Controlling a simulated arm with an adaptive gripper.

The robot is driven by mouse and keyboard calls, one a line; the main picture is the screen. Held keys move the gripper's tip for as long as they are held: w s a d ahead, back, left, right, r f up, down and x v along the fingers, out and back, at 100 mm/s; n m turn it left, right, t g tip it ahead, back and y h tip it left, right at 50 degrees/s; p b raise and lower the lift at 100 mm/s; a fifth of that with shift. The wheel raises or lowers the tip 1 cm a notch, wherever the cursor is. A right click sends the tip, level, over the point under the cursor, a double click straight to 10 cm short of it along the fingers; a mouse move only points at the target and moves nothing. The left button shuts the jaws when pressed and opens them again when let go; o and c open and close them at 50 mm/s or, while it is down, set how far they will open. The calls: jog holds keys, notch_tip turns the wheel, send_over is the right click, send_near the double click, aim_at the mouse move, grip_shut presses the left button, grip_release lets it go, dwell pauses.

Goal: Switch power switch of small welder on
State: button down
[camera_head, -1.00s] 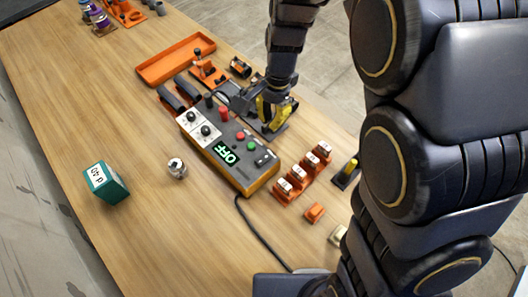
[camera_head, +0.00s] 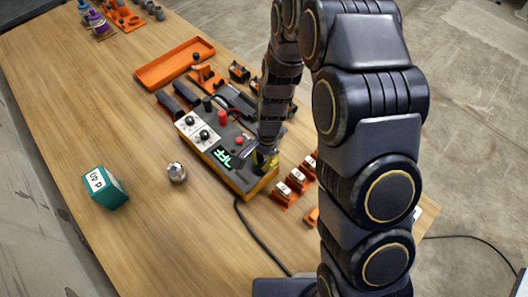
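The small welder (camera_head: 232,176) is a dark box with an orange-yellow base on the table's middle. It has white dial panels, red and dark knobs, a red button and a green lit display (camera_head: 221,157). The display's text is blurred and I cannot read it now. My gripper (camera_head: 263,163) is at the welder's right front end, over the spot where the switch sat a second ago. The power switch is hidden behind it. The fingers are partly covered by my arm, so I cannot tell if they are open or shut or touching the switch.
Orange holders with white-topped blocks (camera_head: 291,182) stand close right of the welder. A teal box (camera_head: 104,187) and a small round metal item (camera_head: 176,172) lie to its left. An orange tray (camera_head: 176,61) is behind. A black cable (camera_head: 256,240) runs forward.

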jog(key=shift+f, duration=0.1)
jog(key=shift+s+a+f+t+h, duration=0.1)
jog(key=shift+a+f+t+h, duration=0.05)
jog(key=shift+f+t+h, duration=0.3)
jog(key=shift+s+f, duration=0.1)
jog(key=shift+s+a, duration=0.1)
dwell(0.4)
jog(key=shift+w+d, duration=0.55)
jog(key=shift+d, duration=0.15)
